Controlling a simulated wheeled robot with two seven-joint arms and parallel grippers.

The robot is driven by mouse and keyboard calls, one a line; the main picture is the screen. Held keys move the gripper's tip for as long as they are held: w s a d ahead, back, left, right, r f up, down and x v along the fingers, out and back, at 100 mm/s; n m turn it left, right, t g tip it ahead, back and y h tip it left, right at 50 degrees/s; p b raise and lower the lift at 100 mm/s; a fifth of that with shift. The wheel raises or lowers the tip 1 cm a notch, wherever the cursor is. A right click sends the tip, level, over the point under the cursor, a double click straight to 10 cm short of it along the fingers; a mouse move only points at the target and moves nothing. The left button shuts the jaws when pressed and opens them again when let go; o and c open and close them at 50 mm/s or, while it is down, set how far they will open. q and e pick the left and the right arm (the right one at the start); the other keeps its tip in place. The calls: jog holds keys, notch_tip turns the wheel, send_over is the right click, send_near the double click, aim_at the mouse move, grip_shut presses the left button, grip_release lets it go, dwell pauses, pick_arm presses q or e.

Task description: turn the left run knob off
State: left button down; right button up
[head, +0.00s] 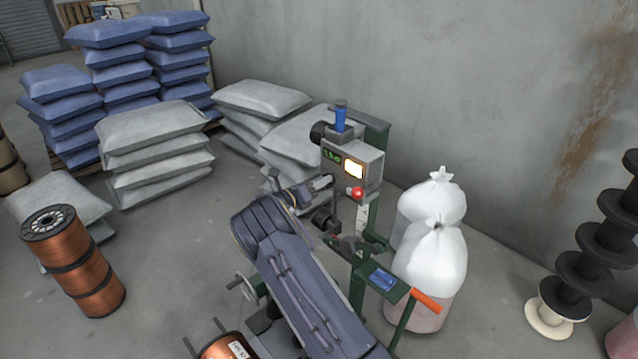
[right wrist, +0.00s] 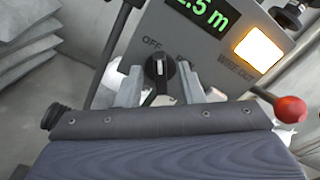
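The run knob (right wrist: 159,72) is a black rotary knob with a white pointer line on the grey control box (head: 352,160). My right gripper (right wrist: 160,84) is open, with one finger on each side of the knob and visible gaps on both sides. In the head view the right gripper (head: 322,183) is at the box's lower left and hides the knob. My left gripper is not in view.
White sacks (head: 432,245) stand right of the machine; copper spools (head: 75,262) and piled bags (head: 155,150) stand left.

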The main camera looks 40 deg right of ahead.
jog(key=a+b, duration=0.1)
jog(key=a, duration=0.6)
jog(key=shift+s+a, duration=0.35)
jog(key=shift+a, duration=0.05)
jog(key=shift+d, duration=0.1)
